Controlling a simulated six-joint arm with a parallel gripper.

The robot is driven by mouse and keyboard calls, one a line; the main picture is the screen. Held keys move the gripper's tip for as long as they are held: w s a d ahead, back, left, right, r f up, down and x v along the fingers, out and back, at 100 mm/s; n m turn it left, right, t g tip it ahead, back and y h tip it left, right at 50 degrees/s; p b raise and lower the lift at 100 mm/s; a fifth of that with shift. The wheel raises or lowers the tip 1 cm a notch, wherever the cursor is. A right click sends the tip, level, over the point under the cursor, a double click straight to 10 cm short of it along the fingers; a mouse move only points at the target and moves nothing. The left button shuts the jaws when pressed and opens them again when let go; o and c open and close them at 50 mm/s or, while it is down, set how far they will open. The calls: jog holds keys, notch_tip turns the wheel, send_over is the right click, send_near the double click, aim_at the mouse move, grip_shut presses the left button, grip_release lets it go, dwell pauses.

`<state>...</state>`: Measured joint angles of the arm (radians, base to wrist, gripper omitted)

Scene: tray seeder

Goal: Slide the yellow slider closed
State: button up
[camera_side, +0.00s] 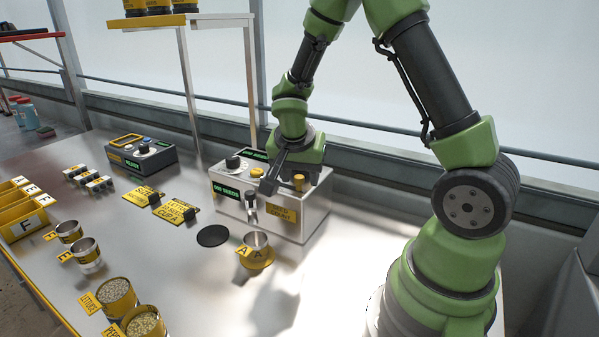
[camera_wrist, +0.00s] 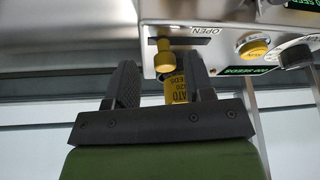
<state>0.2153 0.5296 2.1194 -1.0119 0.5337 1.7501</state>
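The yellow slider knob (camera_wrist: 165,55) sticks out of a dark slot beside the "OPEN" label (camera_wrist: 197,31) in the wrist view. My gripper (camera_wrist: 162,66) is open, with one dark finger on each side of the knob near the fingertips. A gap shows between the knob and each finger. In the side view my gripper (camera_side: 284,180) is low over the seed dispenser (camera_side: 318,210), a metal box with green displays. A yellow knob (camera_side: 298,181) shows on its top there; I cannot tell whether it is the slider's.
A yellow button (camera_wrist: 253,47) and a black dial (camera_wrist: 296,55) lie right of the slider. Cup A (camera_side: 257,243) stands before the dispenser, near a black disc (camera_side: 212,236). Tins of seeds (camera_side: 146,322) stand at the front. The grey control box (camera_side: 140,153) is at the left.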

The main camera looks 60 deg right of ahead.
jog(key=v, duration=1)
jog(key=s+a+r+n+t+y, duration=0.6)
jog(key=s+a+r+n, duration=0.1)
jog(key=s+a+n, duration=0.4)
jog(key=shift+s+r, duration=0.4)
jog(key=shift+s, duration=0.4)
